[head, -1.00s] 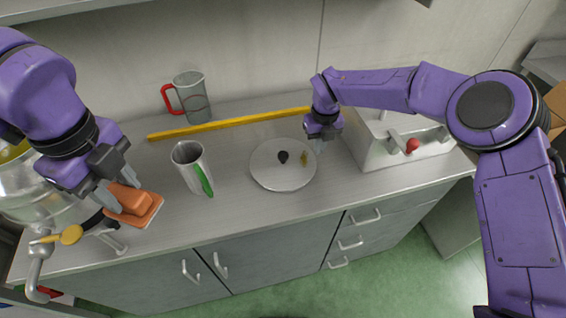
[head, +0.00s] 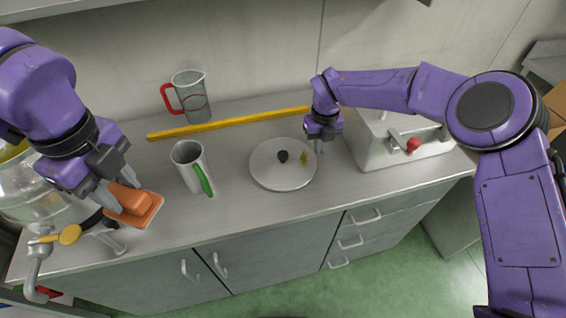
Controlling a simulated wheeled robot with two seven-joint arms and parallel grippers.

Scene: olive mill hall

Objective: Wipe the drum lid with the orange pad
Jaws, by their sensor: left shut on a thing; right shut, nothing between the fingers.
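The drum lid (head: 275,176) is a round, pale grey disc with a black knob (head: 283,156) and a small yellow-brown smear (head: 304,158) right of the knob. It lies flat on the counter. The orange pad (head: 138,207) has a block-like grip on top and is at the left of the counter. My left gripper (head: 119,201) is shut on the pad's grip; whether the pad touches the counter is unclear. My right gripper (head: 319,147) is shut and empty, just beyond the lid's right edge.
A metal cup with a green handle (head: 188,163) stands between pad and lid. Behind are a jug with a red handle (head: 195,97) and a long yellow bar (head: 230,124). A grey box with a red knob (head: 385,150) stands right. A steel drum with a tap (head: 40,200) is left.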

